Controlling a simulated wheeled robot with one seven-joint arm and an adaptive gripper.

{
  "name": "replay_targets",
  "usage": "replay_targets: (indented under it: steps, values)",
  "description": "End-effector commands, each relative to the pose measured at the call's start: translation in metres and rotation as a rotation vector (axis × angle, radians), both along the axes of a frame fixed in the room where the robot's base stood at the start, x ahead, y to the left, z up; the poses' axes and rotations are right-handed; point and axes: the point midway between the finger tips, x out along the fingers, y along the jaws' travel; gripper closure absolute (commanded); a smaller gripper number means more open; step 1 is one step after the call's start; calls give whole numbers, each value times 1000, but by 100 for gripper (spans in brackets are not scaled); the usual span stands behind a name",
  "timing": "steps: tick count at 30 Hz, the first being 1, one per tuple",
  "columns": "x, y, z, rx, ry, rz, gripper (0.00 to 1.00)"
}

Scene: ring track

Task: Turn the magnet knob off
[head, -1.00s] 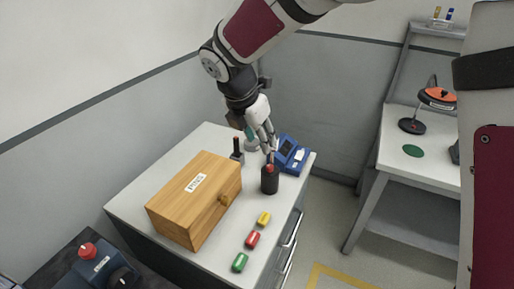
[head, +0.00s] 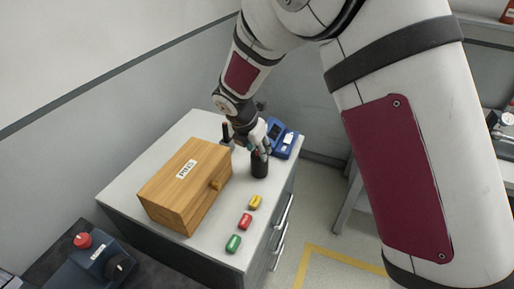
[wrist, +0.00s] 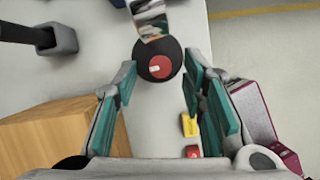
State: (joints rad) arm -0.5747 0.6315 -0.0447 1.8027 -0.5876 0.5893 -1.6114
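A black cylinder (head: 259,167) stands upright near the right edge of the grey-topped cabinet. Its round red top with a small white mark shows in the wrist view (wrist: 158,66). I see no label naming it as the magnet knob. My gripper (wrist: 157,72) is open, its teal-padded fingers on either side of the red top in the wrist view; I cannot tell whether they touch it. In the head view my gripper (head: 260,150) is right over the cylinder and hides its top. A blue control box (head: 85,258) with a red button and black knob sits at lower left.
A wooden box (head: 185,190) stands left of the cylinder. Yellow (head: 255,202), red (head: 245,221) and green (head: 233,243) pieces lie in front. A blue device (head: 283,140) and a black-handled stand (head: 226,138) are close behind. The wrist view shows a shiny patterned part (wrist: 150,18) beside the cylinder.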

Motion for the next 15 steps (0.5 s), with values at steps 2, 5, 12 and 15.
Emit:
replay_targets:
  steps: [2, 5, 12, 15]
  values:
    - [1, 0, -2, 0, -1, 0, 62]
    - [1, -1, -2, 0, -1, -1, 62]
    - [1, -1, -2, 0, 0, -1, 85]
    - [1, -1, -2, 0, 0, -1, 100]
